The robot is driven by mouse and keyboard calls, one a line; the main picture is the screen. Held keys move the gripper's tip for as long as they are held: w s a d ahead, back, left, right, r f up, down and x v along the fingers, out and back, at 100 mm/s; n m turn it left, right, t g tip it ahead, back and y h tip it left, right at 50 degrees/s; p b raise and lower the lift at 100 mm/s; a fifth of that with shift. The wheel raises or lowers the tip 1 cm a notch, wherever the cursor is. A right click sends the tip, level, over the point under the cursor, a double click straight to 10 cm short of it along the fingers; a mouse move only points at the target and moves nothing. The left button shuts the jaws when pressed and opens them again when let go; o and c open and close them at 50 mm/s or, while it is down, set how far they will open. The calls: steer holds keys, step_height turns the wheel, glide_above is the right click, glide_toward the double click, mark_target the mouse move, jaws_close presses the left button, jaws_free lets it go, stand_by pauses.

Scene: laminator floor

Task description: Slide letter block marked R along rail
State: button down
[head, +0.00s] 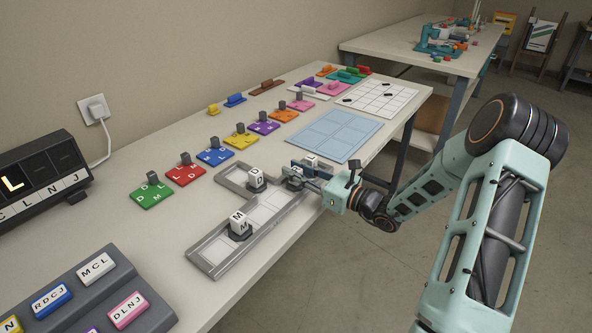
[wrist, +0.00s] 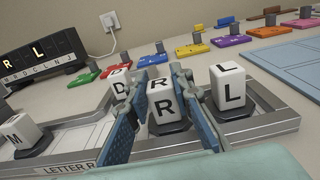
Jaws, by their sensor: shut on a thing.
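The white letter block R (wrist: 164,107) stands upright on a dark base between my gripper's two blue fingers in the wrist view. My gripper (wrist: 160,110) is shut on it; in the head view my gripper (head: 299,174) reaches in from the right and mostly hides the block. The grey rail (head: 208,258), a branched channel track, lies along the table's front edge; in the wrist view its front wall (wrist: 115,160) shows part of the label "LETTER R". Block L (wrist: 229,88) stands just right of the right finger. Block D (wrist: 121,88) is behind the left finger. Block M (head: 240,223) stands in the nearer branch.
A black display (head: 35,175) with a lit L stands at the left; R and L show lit in the wrist view. Colored letter plates (head: 187,172) line the table behind the rail. A blue grid mat (head: 333,133) lies beyond it. A key tray (head: 70,300) is at front left.

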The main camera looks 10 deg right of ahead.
steer(key=c, duration=1.6)
jaws_free()
steer(key=shift+s, duration=0.1)
steer(key=v, duration=1.2)
